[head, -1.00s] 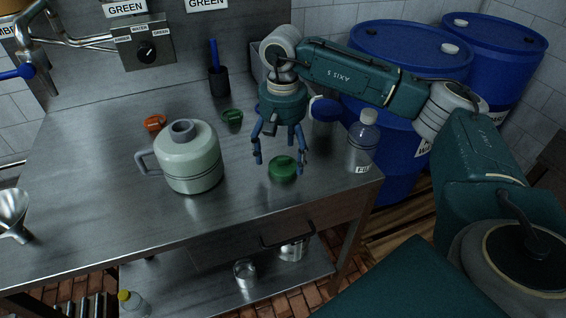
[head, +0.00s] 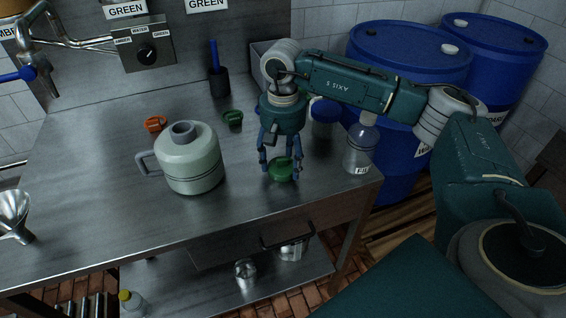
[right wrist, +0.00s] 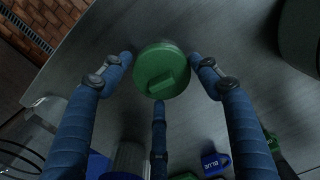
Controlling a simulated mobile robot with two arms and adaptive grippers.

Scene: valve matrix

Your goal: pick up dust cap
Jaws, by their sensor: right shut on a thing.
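A round green dust cap (head: 281,172) with a raised grip bar lies on the steel table near its front right. It also shows in the right wrist view (right wrist: 160,70). My right gripper (head: 280,163) points straight down over the cap. Its blue fingers stand around the cap's rim and are shut on it. The cap appears to be at table level; I cannot tell whether it is lifted. My left gripper is not in view.
A pale green jug (head: 191,163) stands left of the cap. A clear bottle (head: 362,150) stands close on the right. The table front is clear.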

